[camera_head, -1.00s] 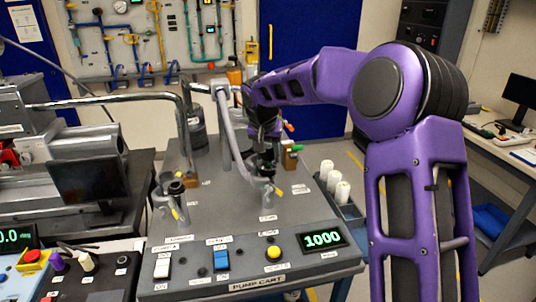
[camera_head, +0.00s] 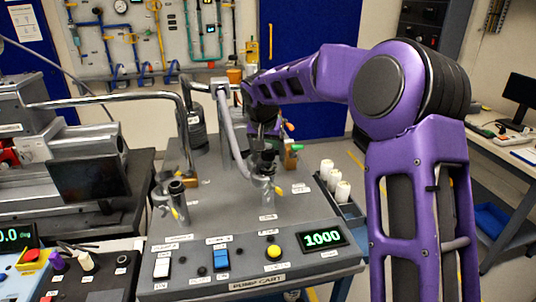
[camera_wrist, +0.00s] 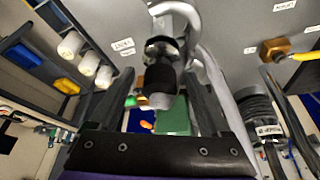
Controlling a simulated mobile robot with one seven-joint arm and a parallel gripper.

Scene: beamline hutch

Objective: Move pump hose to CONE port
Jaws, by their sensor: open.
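The pale grey pump hose (camera_head: 231,140) curves down from a post to a metal port (camera_head: 263,190) with a dark collar (camera_head: 266,160) on the pump cart (camera_head: 225,228). In the wrist view the dark collar (camera_wrist: 160,77) stands between my two fingers, with clear gaps on both sides. My gripper (camera_head: 265,135) is open just above it, holding nothing. A second metal port (camera_head: 174,202) with a dark top stands to the left. Port labels are too small to read, so I cannot tell which is CONE.
A bent metal pipe (camera_head: 150,97) crosses the left side of the cart. White cylinders (camera_head: 335,182) stand in a tray at the cart's right edge. The front panel has buttons and a display (camera_head: 321,238) reading 1000. The cart top between the ports is clear.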

